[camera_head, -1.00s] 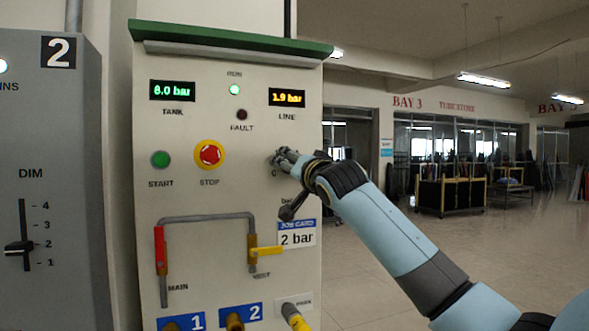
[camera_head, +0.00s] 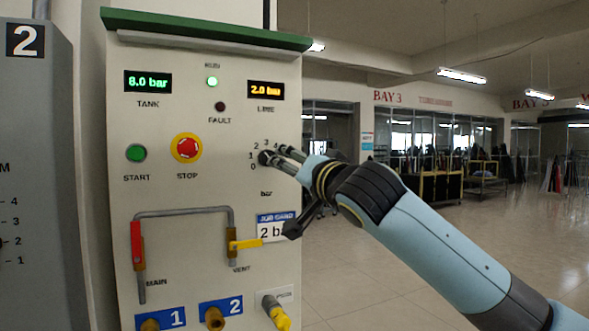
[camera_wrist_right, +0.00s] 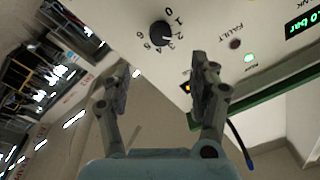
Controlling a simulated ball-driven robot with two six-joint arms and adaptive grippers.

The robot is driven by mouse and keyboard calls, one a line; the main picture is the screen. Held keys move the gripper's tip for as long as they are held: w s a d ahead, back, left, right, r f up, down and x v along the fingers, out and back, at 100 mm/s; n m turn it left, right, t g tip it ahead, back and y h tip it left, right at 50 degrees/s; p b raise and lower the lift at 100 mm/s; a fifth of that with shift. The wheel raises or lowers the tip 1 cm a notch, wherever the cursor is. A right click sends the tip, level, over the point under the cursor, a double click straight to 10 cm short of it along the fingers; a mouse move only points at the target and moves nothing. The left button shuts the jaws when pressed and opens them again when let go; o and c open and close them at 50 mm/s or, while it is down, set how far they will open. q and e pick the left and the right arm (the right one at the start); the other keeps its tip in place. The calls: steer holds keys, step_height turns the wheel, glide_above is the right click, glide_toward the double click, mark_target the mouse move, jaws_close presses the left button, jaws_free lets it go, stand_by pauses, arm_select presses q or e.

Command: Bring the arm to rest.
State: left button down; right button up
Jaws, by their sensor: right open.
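My right gripper (camera_head: 284,158) is in front of the control panel (camera_head: 190,90), by the black dial knob (camera_head: 264,158). In the right wrist view the gripper (camera_wrist_right: 160,82) has its fingers spread with nothing between them. The knob (camera_wrist_right: 162,35) shows whole beyond the fingertips, apart from them. Its pale mark appears to point near 2 on the 0 to 6 scale. The LINE display (camera_head: 266,90) reads about 2.0 bar and the TANK display (camera_head: 148,82) 8.0 bar. The job card (camera_head: 272,229) is partly covered by my arm. My left gripper is out of view.
The red stop button (camera_head: 187,148), green start button (camera_head: 137,153), red main valve handle (camera_head: 137,245) and yellow vent handle (camera_head: 246,244) are on the panel. A grey cabinet (camera_head: 35,130) stands at left. The floor (camera_head: 400,290) to the right is open.

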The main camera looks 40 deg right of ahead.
stand_by(0.3)
step_height(320, 180, down, 31)
steer(key=s+d+m+g+b, duration=0.1)
steer(key=s+d+g+b, duration=0.1)
steer(key=g+b, duration=0.3)
steer(key=s+f+n+g+y, duration=0.1)
steer(key=s+f+g, duration=0.3)
steer(key=f, duration=0.8)
steer(key=s+f+n+g, duration=0.1)
steer(key=s+f, duration=0.6)
steer(key=f, duration=0.6)
steer(key=s+a+f+n+g+y+b, duration=0.1)
steer(key=s+a+f+g, duration=0.15)
steer(key=s+f, duration=0.75)
steer(key=s+a+f+n+g+b, duration=0.1)
steer(key=s+a+f+g, duration=0.15)
steer(key=s+f, duration=0.7)
steer(key=s+a+f+n+g, duration=0.1)
steer(key=s+a+f+n, duration=0.1)
steer(key=s, duration=0.8)
steer(key=s+a+f+n+g+y, duration=0.1)
steer(key=s+a+f+n, duration=0.2)
steer(key=s+f, duration=0.3)
steer(key=s+n, duration=0.1)
steer(key=s, duration=0.3)
steer(key=shift+s+n+g+b, duration=0.15)
steer(key=shift+n+g+b, duration=0.25)
steer(key=shift+f, duration=0.1)
